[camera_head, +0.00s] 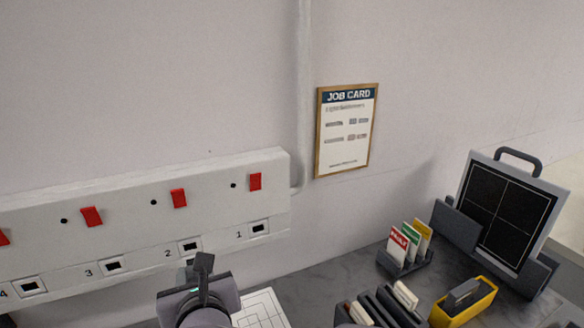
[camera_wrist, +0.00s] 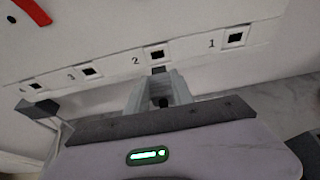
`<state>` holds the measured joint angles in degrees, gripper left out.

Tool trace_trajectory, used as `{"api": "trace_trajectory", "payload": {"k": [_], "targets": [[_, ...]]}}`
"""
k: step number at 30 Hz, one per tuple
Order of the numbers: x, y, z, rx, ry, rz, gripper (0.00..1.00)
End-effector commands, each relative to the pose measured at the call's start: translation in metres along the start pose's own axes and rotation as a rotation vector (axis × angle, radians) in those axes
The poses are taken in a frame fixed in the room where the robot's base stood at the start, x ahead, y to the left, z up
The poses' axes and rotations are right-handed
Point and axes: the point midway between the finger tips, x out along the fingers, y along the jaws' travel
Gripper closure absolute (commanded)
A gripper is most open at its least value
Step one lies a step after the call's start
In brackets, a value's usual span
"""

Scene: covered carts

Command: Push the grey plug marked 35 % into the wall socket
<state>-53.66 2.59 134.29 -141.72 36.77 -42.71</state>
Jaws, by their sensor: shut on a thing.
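The wall socket strip (camera_head: 130,205) is a long white panel with numbered dark openings. Socket 2 (camera_head: 190,247) also shows in the wrist view (camera_wrist: 157,54), with socket 1 (camera_wrist: 233,37) to its right and socket 3 (camera_wrist: 91,71) to its left. My gripper (camera_wrist: 158,88) is shut on a small dark grey piece, apparently the grey plug (camera_wrist: 158,70). Its end lies just below socket 2 in the wrist view; I cannot tell whether they touch. The fingers hide most of it, and no 35 % mark is readable. In the head view my gripper (camera_head: 203,268) is below socket 2.
Red switches (camera_head: 179,198) sit above the sockets. A grey block (camera_wrist: 38,107) with a thin line shows at the wrist view's left. On the dark bench (camera_head: 325,290) at right stand a card holder (camera_head: 404,262), a yellow-edged tray (camera_head: 465,303) and a black panel case (camera_head: 505,215).

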Motion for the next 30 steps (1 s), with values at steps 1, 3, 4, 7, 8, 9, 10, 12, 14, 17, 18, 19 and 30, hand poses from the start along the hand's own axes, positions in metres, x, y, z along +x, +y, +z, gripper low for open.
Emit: {"api": "trace_trajectory", "payload": {"k": [1, 3, 4, 7, 8, 9, 10, 12, 14, 17, 18, 19, 30], "targets": [[0.007, 0.000, 0.001, 0.001, -0.001, -0.001, 1.00], [0.014, 0.000, 0.004, 0.001, 0.000, -0.001, 1.00], [0.016, 0.000, 0.006, 0.001, -0.001, -0.001, 1.00], [0.023, 0.000, 0.009, 0.000, 0.000, -0.001, 1.00], [0.025, 0.000, 0.009, 0.000, 0.000, 0.000, 1.00], [0.026, 0.000, 0.010, 0.000, 0.001, 0.000, 1.00], [0.026, 0.000, 0.010, 0.000, 0.001, 0.000, 1.00], [0.027, 0.000, 0.011, 0.000, 0.000, 0.000, 1.00], [0.028, 0.000, 0.011, 0.000, 0.000, 0.000, 1.00], [0.027, 0.000, 0.011, 0.000, 0.000, 0.000, 1.00], [0.027, 0.000, 0.011, 0.000, 0.000, 0.000, 1.00], [0.027, 0.000, 0.011, 0.000, 0.000, 0.000, 1.00], [0.028, 0.000, 0.010, 0.000, -0.001, 0.000, 1.00]]}}
